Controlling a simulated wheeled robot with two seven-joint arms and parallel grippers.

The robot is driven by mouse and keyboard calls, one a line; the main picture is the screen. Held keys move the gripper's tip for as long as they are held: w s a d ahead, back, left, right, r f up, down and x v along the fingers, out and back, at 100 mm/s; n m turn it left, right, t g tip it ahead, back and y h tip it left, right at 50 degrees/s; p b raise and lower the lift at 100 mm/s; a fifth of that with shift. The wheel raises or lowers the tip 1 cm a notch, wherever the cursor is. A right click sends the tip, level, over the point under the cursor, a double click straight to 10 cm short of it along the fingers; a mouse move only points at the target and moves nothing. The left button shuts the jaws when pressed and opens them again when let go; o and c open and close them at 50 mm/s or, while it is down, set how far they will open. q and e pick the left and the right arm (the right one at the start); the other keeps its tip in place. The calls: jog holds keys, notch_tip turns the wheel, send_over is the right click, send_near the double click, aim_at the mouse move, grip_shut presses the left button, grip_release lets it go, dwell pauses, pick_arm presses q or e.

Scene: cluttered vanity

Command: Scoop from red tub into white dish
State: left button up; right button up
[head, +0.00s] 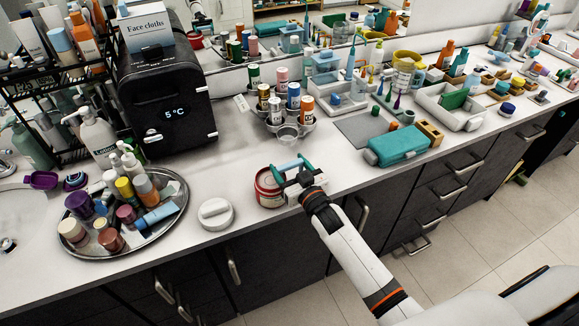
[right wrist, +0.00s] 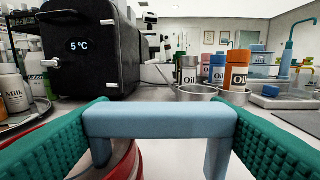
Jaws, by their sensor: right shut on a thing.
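The red tub (head: 266,192) stands near the counter's front edge, with its red rim low left in the right wrist view (right wrist: 128,165). My right gripper (head: 289,166) is over the tub's right side. Its green fingers are shut on a light blue bar-shaped handle (right wrist: 160,120), probably the scoop's. Two short legs drop from the bar; anything below them is hidden, as are most of the tub's contents. A white round piece with a raised bar (head: 215,214) lies left of the tub. I cannot tell which thing is the white dish. My left gripper is not in view.
A teal case (head: 398,146) lies to the right. The counter between tray and cooler has some free room.

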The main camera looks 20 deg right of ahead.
aim_at(289, 164)
notch_tip(289, 164, up, 5)
jog(key=p, duration=0.5)
dwell(0.4)
jog(key=shift+a+r+n+p, duration=0.15)
jog(key=shift+r+n+p, duration=0.3)
jog(key=shift+n, duration=0.15)
jog(key=shift+f, duration=0.1)
